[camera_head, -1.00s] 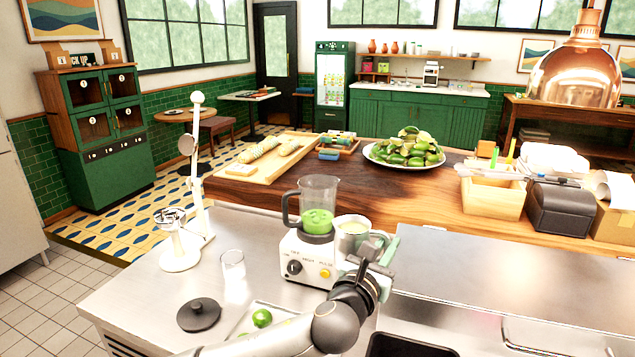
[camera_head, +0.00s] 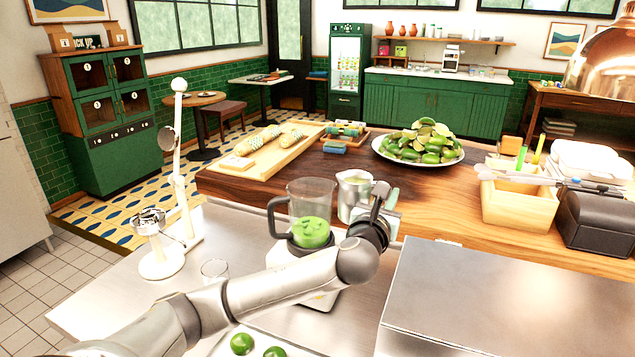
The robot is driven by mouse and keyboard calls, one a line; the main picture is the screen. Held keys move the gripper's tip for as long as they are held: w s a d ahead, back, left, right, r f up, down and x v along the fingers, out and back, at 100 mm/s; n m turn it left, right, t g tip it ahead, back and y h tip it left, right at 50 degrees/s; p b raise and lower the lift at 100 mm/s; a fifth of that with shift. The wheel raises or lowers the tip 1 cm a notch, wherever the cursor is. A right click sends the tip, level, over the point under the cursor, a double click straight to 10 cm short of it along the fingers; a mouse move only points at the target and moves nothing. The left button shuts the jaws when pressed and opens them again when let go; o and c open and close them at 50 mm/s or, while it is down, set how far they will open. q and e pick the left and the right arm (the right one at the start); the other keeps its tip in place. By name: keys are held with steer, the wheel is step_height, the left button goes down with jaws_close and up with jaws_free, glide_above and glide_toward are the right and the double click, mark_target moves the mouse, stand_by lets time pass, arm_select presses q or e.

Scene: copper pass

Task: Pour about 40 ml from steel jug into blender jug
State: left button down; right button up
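The blender jug (camera_head: 313,195) is clear with a dark handle on its left and holds green liquid (camera_head: 311,232). It stands on a white base (camera_head: 318,301), mostly hidden behind my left arm. The steel jug (camera_head: 350,203) is held up just right of the blender jug, roughly upright, its rim near the height of the blender jug's rim. Pale contents show at its opening. My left gripper (camera_head: 378,203) is at the steel jug's right side and appears shut on it; the fingers' contact is partly hidden. My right gripper is not in view.
A clear glass (camera_head: 214,271) and limes (camera_head: 242,344) on a white board are near my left arm. A white citrus press (camera_head: 160,250) stands left. Behind are a wooden tray (camera_head: 258,172), a lime platter (camera_head: 418,164) and a wooden box (camera_head: 518,206). The steel counter at right is clear.

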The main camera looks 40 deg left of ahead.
arm_select(q)
steer(key=shift+w+a+f, duration=0.1)
steer(key=shift+w+f, duration=0.3)
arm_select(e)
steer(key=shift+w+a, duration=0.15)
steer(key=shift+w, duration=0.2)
arm_select(q)
steer(key=shift+s, duration=0.1)
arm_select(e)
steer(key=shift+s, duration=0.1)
